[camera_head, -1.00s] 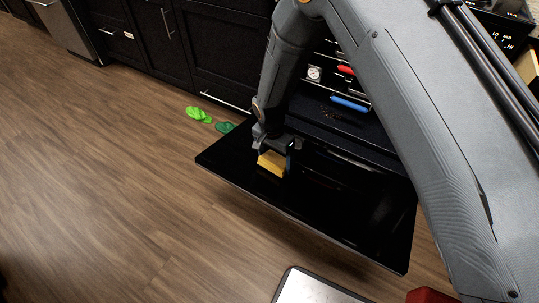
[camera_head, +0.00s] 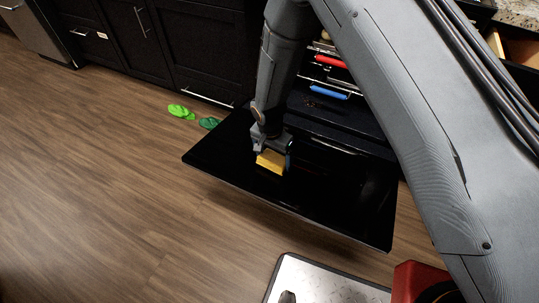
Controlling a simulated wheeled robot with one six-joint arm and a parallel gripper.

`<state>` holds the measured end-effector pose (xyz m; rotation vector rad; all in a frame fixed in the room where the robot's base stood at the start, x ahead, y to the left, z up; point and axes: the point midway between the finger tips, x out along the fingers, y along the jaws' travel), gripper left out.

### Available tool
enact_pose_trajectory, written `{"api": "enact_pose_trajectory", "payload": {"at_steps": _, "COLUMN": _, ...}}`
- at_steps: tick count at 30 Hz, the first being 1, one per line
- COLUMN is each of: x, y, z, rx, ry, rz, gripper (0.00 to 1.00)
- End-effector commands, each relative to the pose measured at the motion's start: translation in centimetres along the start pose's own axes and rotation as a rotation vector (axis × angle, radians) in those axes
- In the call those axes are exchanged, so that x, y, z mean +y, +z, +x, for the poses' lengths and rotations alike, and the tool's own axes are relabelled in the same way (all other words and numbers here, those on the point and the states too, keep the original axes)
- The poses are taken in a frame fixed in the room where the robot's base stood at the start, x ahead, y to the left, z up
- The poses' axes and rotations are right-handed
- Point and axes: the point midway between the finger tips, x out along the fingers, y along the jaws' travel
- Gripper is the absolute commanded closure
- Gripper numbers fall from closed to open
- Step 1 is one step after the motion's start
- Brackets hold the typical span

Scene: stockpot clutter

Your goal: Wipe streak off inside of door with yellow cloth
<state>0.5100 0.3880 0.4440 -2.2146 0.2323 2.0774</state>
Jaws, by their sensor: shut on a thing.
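The oven door (camera_head: 325,198) hangs open and lies flat, its glossy black inner face up. My gripper (camera_head: 272,152) is over the left part of the door, pointing down, and is shut on the yellow cloth (camera_head: 270,162). The cloth is at or very close to the door's surface; I cannot tell whether it touches. I can make out no streak on the visible part of the door.
Green flip-flops (camera_head: 181,112) lie on the floor left of the door. Red (camera_head: 331,62) and blue (camera_head: 329,91) handled items are in the oven opening. A pale-topped thing (camera_head: 318,284) and a red object (camera_head: 412,279) are at the bottom.

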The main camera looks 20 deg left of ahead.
Motion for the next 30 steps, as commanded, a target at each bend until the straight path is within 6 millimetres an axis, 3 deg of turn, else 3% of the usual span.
{"api": "enact_pose_trajectory", "payload": {"at_steps": 7, "x": 2.1, "y": -0.1, "z": 0.1, "rx": -0.001, "ry": 0.002, "rz": 0.001, "gripper": 0.33}}
{"api": "enact_pose_trajectory", "payload": {"at_steps": 30, "x": 6.2, "y": -0.4, "z": 0.4, "rx": -0.001, "ry": 0.001, "rz": 0.0, "gripper": 0.33}}
